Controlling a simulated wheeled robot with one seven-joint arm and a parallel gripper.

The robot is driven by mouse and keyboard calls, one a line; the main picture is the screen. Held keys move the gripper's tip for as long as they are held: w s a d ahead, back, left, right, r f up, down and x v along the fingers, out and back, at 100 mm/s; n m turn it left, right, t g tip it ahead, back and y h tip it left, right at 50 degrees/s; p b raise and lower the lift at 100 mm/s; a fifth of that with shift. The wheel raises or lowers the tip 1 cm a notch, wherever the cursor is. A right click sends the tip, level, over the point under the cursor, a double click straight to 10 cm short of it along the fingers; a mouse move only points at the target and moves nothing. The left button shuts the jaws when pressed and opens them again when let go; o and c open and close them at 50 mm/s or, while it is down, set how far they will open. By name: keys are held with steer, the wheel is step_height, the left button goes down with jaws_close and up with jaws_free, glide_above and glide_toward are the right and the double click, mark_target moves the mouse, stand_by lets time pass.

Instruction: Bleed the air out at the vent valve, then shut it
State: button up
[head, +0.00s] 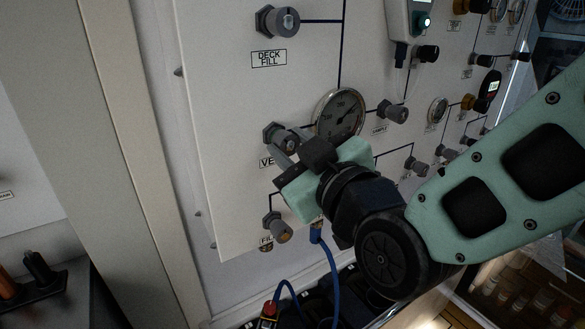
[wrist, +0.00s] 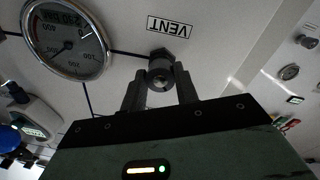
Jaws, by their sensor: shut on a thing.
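The vent valve knob (wrist: 160,72) is a dark grey knob beside the VENT label (wrist: 169,27) in the wrist view. My gripper (wrist: 160,88) is shut on this knob, with one finger on each side. In the head view my gripper (head: 282,158) reaches the panel at the vent knob (head: 276,134), and covers part of it and most of its label. A round gauge (head: 340,115) sits just right of the knob; it also shows in the wrist view (wrist: 66,40). I cannot tell how far the valve is turned.
The deck fill knob (head: 278,21) is above on the panel, and another knob (head: 278,228) is below my gripper. More knobs and gauges crowd the panel's right side. A blue hose (head: 329,265) hangs below.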

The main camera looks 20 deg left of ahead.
steer(key=n+b, duration=0.4)
steer(key=shift+f+n, duration=0.3)
steer(key=shift+n, duration=0.1)
steer(key=n+b, duration=0.4)
steer(key=n, duration=0.1)
steer(key=shift+y, duration=0.3)
steer(key=n+b, duration=0.3)
steer(key=n, duration=0.1)
steer(key=shift+n+g, duration=0.4)
steer(key=n+b, duration=0.3)
steer(key=n, duration=0.2)
steer(key=shift+r+n+b, duration=0.1)
steer(key=shift+n+b, duration=0.2)
steer(key=o, duration=1)
steer(key=shift+c, duration=0.2)
steer(key=shift+r, duration=0.1)
